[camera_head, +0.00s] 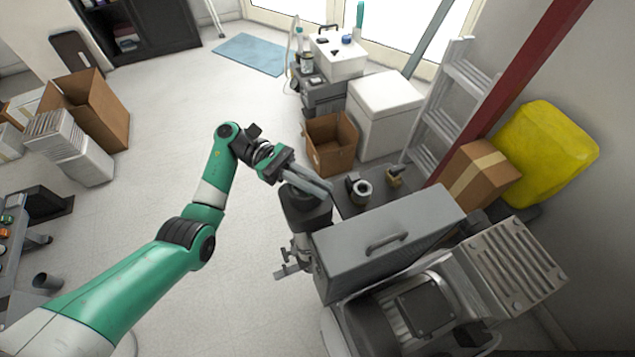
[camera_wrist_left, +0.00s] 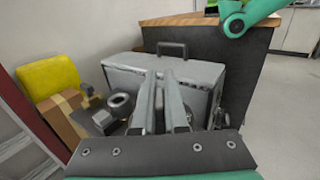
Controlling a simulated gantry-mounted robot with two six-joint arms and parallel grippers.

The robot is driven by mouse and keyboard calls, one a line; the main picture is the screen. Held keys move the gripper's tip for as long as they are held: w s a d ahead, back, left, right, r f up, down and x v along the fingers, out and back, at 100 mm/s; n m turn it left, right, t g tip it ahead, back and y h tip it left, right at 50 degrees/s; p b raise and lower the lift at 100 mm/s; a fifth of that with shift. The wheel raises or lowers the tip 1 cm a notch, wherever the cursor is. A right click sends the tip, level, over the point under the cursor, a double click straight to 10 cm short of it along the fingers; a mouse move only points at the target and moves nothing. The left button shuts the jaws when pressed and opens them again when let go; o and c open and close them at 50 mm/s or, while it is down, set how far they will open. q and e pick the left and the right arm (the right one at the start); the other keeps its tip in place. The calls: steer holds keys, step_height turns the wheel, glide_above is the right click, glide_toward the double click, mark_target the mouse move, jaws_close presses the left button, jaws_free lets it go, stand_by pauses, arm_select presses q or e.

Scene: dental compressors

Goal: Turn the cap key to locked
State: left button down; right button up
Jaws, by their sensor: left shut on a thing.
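My left gripper (camera_head: 328,191) reaches in from the left, over the top of a dark round housing (camera_head: 304,210) at the near left end of the grey compressor box (camera_head: 385,237). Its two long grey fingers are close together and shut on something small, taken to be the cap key. The key itself is hidden by the fingers, so its turn position cannot be told. In the left wrist view the fingers (camera_wrist_left: 162,78) point toward the grey box (camera_wrist_left: 125,72) with its dark handle. My right gripper is not in view.
A round metal fitting (camera_head: 362,190) and a small brass valve (camera_head: 396,178) stand just right of the fingers. An open cardboard box (camera_head: 330,142) and a white cabinet (camera_head: 384,112) stand behind. A ribbed metal cover (camera_head: 515,268) is at right.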

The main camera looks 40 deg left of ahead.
arm_select(q)
steer(key=shift+g, duration=0.3)
steer(key=c, duration=0.9)
jaws_free()
steer(key=shift+s, duration=0.1)
steer(key=shift+c, duration=0.2)
steer(key=shift+a, duration=0.1)
